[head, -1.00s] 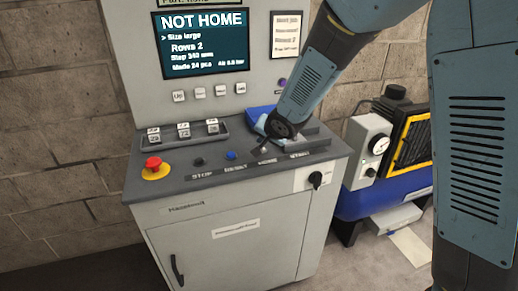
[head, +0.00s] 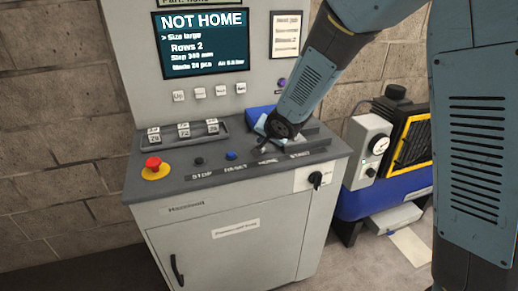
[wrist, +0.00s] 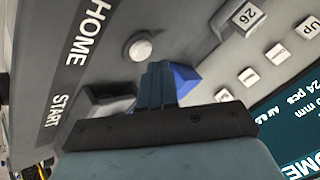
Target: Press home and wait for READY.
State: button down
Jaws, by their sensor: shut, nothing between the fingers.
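The console screen (head: 201,45) reads NOT HOME in the head view. The round pale HOME button (wrist: 138,47) shows beside the HOME label (wrist: 88,32) in the wrist view. My gripper (wrist: 156,68) is shut and empty, its fingertips close to this button's edge; I cannot tell whether they touch it. In the head view my gripper (head: 262,145) is over the panel behind the HOME label (head: 268,161) and hides the button.
A red emergency stop (head: 153,163) stands at the panel's left. A black button (head: 198,160) and a blue button (head: 231,155) sit by STOP and RESET. A blue object (wrist: 184,79) lies behind my fingers. A dark rotary switch (head: 316,179) is on the console's front.

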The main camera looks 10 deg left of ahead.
jog(key=shift+f, duration=0.2)
dwell(0.5)
jog(key=shift+w+f, duration=0.1)
jog(key=shift+f, duration=0.1)
jog(key=shift+f, duration=0.45)
dwell(0.8)
jog(key=shift+r, duration=3.4)
